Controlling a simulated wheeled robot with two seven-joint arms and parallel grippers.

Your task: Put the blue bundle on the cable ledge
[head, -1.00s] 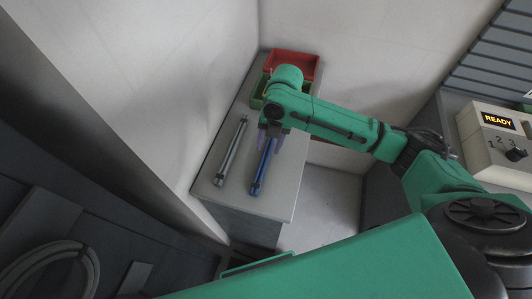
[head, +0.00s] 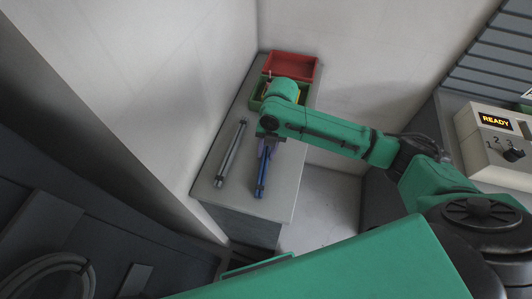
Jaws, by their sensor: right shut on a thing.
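The blue bundle (head: 262,177) is a long thin rod-like bundle on the grey-topped cabinet, pointing toward the near edge. The wrist hides the bundle's far end. I cannot tell whether the bundle is lifted clear of the top. My left gripper is not in view. I cannot make out for certain which surface is the cable ledge.
A grey bundle (head: 230,152) lies just left of the blue one. A red bin (head: 293,66) and a green bin (head: 257,95) stand at the cabinet's (head: 284,196) far end. White walls border it. A control box (head: 492,137) reading READY is at right.

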